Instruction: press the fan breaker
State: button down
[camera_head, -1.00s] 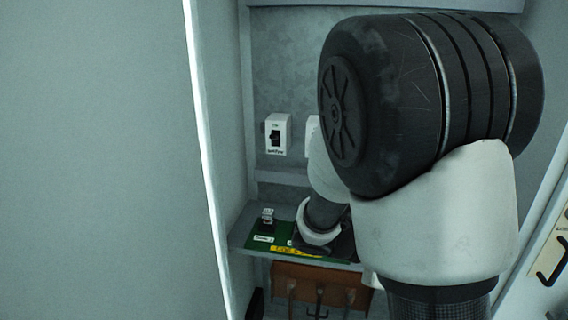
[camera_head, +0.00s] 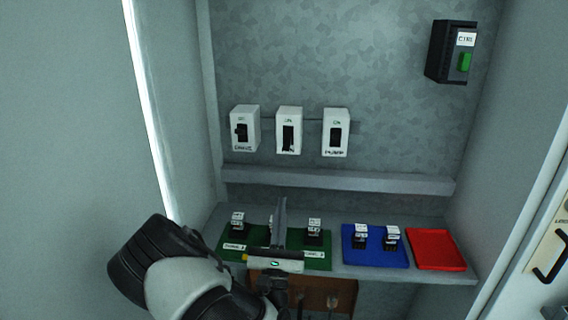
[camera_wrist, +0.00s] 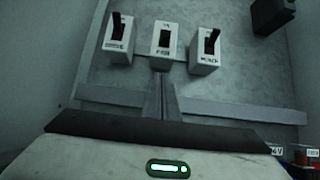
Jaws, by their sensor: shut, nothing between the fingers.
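The fan breaker (camera_head: 289,131) is the middle of three white boxes on the cabinet's back wall; it also shows in the wrist view (camera_wrist: 165,41), its label reading like FAN. It has a black switch in a dark slot. My gripper (camera_head: 281,200) is shut and empty, fingers pointing up toward the wall. In the head view its tips are below the fan breaker, in front of the lower shelf. In the wrist view the shut fingertips (camera_wrist: 161,73) appear just under that breaker's lower edge. I cannot tell the remaining depth to the wall; no contact shows.
A left breaker (camera_head: 244,129) and a right breaker (camera_head: 336,132) flank it closely. A ledge (camera_head: 330,181) runs below them. The lower shelf holds a green board (camera_head: 318,262), a blue tray (camera_head: 375,258) and a red tray (camera_head: 437,250). A black box (camera_head: 452,52) hangs upper right.

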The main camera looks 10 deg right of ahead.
aim_at(287, 144)
jog(key=w+d+r+p, duration=0.1)
jog(key=w+r, duration=0.4)
jog(key=r, duration=0.5)
jog(key=shift+w+d+p, duration=0.35)
jog(key=shift+d+p, duration=0.05)
jog(key=shift+d, duration=0.05)
jog(key=shift+a+r+p, duration=0.1)
jog(key=shift+r+p, duration=0.1)
jog(key=shift+p, duration=0.2)
jog(key=shift+s, duration=0.1)
